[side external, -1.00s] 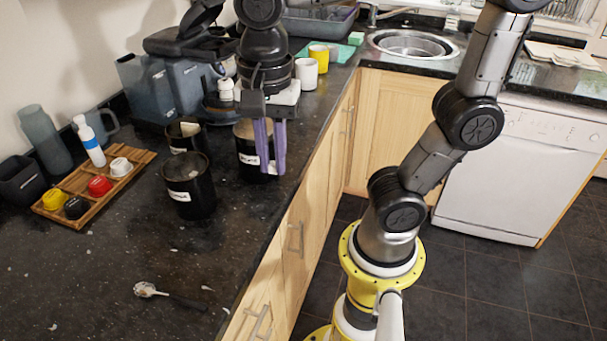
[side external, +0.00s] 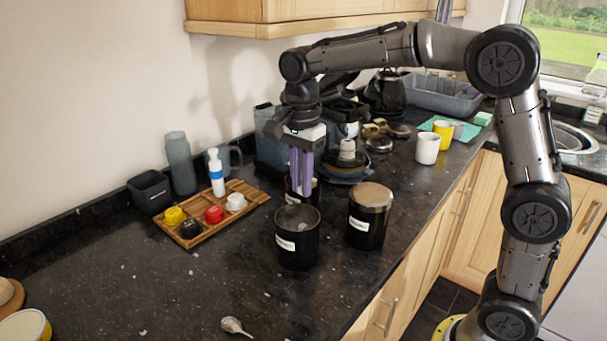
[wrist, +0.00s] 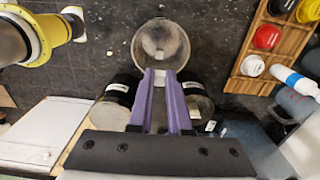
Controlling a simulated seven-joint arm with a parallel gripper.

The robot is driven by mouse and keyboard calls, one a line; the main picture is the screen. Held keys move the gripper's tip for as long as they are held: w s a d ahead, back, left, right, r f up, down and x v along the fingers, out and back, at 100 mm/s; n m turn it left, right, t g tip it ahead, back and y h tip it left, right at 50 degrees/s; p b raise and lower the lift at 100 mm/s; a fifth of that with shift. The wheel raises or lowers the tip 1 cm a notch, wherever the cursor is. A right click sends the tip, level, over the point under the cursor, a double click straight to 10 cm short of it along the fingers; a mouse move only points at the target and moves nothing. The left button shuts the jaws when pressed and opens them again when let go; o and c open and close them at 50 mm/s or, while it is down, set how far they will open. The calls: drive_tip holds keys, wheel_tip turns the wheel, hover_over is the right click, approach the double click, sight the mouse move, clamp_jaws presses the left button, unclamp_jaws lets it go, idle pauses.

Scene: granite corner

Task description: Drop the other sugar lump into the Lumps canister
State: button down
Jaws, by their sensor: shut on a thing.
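My gripper (side external: 301,193) points straight down with its purple fingers close together, above the group of dark canisters. In the wrist view, a small pale lump (wrist: 159,78) shows between the fingertips. The front canister (side external: 297,245) is open, with a greyish inside, and stands just in front of the fingertips in the side view. It is straight beyond the fingertips in the wrist view (wrist: 161,42). A second canister (side external: 369,222), with a pale top, stands to the right. A third (side external: 313,196) is partly hidden behind the fingers. The label words are too small to read.
A wooden tray (side external: 188,242) with several small coloured pots stands left of the canisters. A spoon (side external: 235,326) lies at the front. White and yellow mugs stand at the back right.

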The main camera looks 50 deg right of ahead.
drive_tip(key=shift+f, duration=2.25)
drive_tip(key=c, duration=0.8)
unclamp_jaws()
drive_tip(key=shift+o, duration=0.2)
wheel_tip(320, 180, up, 14)
